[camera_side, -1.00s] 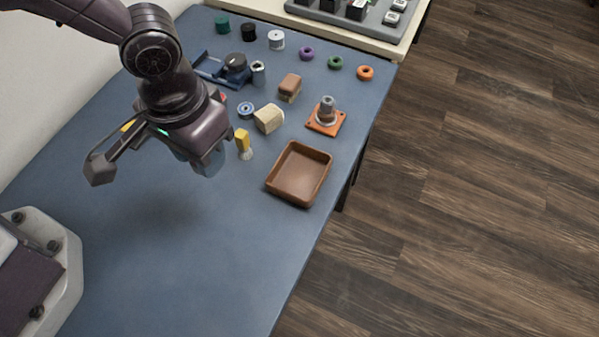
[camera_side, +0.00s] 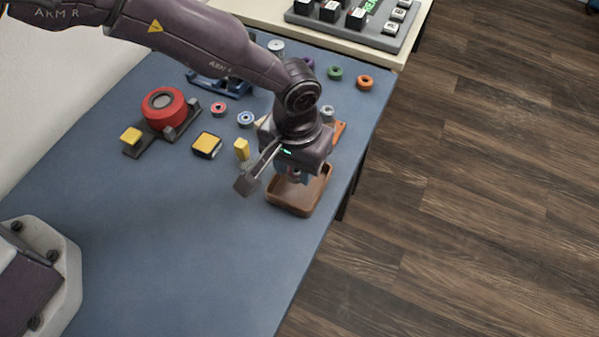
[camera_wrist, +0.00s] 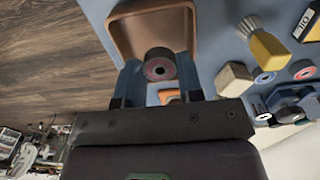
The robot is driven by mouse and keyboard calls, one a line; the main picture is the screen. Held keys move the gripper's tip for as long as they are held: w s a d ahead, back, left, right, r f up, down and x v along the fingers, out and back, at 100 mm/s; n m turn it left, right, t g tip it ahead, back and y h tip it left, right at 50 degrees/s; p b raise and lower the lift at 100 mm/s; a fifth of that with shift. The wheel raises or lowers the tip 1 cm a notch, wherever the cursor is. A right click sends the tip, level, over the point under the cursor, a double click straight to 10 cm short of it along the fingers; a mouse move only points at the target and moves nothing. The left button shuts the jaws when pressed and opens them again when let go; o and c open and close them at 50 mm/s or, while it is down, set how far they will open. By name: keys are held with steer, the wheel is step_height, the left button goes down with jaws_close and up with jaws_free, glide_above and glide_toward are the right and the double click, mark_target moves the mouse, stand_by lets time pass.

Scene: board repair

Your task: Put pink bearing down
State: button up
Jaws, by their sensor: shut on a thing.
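The pink bearing (camera_wrist: 159,66), a dark ring with a pinkish-red face, is between the two fingers of my gripper (camera_wrist: 160,74) in the wrist view. My gripper is shut on it. In the side view my gripper (camera_side: 294,178) points down over the brown tray (camera_side: 285,206), and the bearing is mostly hidden by the fingers. In the wrist view the tray (camera_wrist: 122,32) lies beyond the bearing. I cannot tell whether the bearing touches the tray floor.
Blue-faced (camera_side: 245,119) and red-faced (camera_side: 218,109) bearings lie farther back. An orange plate (camera_side: 340,131) is partly hidden behind my wrist. The front of the blue table is clear.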

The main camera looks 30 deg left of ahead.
steer(key=shift+w+d+f, duration=0.2)
steer(key=shift+f, duration=1.7)
steer(key=o, duration=0.6)
steer(key=shift+f, duration=0.15)
steer(key=shift+c, duration=0.2)
